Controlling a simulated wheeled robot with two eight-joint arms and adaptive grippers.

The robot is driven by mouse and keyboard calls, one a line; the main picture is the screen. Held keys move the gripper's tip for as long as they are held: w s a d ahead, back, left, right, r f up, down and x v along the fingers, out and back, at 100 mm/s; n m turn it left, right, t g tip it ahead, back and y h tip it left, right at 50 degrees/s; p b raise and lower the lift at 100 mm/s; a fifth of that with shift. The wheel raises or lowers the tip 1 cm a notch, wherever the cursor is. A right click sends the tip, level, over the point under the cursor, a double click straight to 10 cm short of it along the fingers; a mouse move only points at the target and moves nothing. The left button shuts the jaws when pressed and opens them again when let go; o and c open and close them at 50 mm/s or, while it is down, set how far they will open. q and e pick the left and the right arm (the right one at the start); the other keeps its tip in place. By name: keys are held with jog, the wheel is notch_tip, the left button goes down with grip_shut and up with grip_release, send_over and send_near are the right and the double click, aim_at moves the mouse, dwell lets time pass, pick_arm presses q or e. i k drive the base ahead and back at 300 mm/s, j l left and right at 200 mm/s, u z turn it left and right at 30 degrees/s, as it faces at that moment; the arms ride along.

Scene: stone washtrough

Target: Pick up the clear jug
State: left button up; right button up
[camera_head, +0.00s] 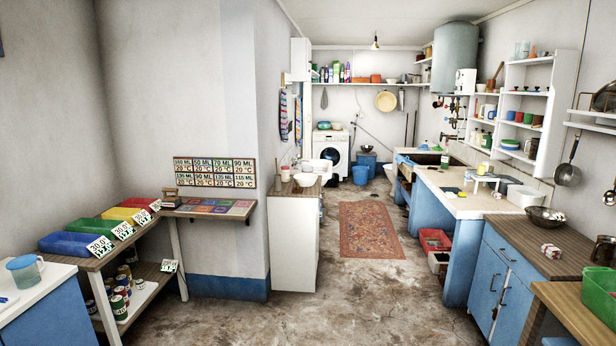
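A see-through, blue-tinted jug (23,273) with a handle on its right side stands upright on a white counter top (50,280) at the far left, close to the picture's left edge. It looks like the clear jug, and nothing covers it. Neither of my grippers shows in the head view.
Beside the counter, a wooden bench (105,258) holds blue, green, red and yellow trays with cards; cans stand below. A white cabinet (293,240) stands mid-room. Blue cupboards (500,280) line the right. The floor (330,300) is clear around the red rug (368,230).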

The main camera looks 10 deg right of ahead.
aim_at(310, 173)
jog(key=i+l+z, duration=0.35)
jog(key=i, duration=0.75)
jog(key=i+z, duration=0.3)
jog(key=i, duration=0.8)
jog(key=i+u, duration=0.15)
jog(key=i, duration=0.35)
jog(key=i+l+u, duration=0.15)
jog(key=i, duration=0.35)
jog(key=i+l+u, duration=0.15)
jog(key=i, duration=0.35)
jog(key=i+l+u, duration=0.1)
jog(key=i+l, duration=0.2)
jog(key=i, duration=0.2)
